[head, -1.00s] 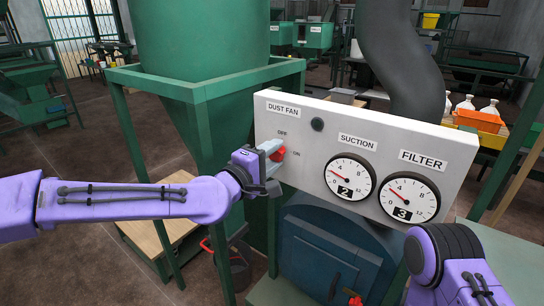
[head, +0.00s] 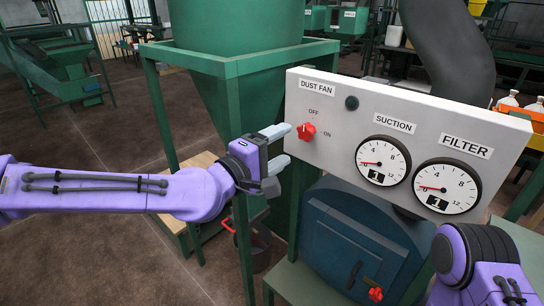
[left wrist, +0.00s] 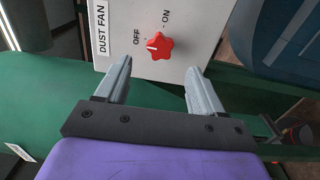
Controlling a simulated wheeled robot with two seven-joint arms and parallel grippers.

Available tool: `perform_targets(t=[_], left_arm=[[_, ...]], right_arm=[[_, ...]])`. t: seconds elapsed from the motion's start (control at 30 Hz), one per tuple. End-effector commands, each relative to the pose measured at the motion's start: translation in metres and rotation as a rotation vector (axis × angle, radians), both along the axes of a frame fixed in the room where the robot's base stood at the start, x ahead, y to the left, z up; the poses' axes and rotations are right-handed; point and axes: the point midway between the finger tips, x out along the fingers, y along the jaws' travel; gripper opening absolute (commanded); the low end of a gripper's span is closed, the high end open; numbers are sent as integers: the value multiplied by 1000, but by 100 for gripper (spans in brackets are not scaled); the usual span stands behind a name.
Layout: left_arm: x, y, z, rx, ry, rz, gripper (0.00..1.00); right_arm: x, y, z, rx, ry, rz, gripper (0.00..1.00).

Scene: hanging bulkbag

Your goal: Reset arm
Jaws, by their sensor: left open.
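My left gripper (head: 284,146) is open and empty in the head view, with its jaws just left of the control panel. The red dust fan knob (head: 307,131) sits uncovered on the panel, apart from the fingers. The left wrist view shows the knob (left wrist: 159,46) beyond and between the open fingertips (left wrist: 160,68), its pale mark towards OFF. My right arm (head: 470,265) shows at the lower right; its gripper is out of view.
The white panel (head: 350,160) carries a dark round lamp (head: 352,103), a suction gauge (head: 383,161) and a filter gauge (head: 446,188), both reading 1. A green frame post (head: 241,235) stands close below my left gripper. Open floor lies left.

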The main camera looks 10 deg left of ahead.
Motion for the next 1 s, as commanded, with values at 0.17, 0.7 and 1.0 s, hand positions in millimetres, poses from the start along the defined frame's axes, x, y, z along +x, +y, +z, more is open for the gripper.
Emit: perform_targets(t=[0.17,0.7,1.0], left_arm=[[-21,15,0,-1,0,1,68],[-11,44,-70,145,60,165,68],[-81,114,-325,652,461,279,68]], right_arm=[[0,0,-6,0,0,0,43],[0,0,-6,0,0,0,43],[0,0,-5,0,0,0,43]])
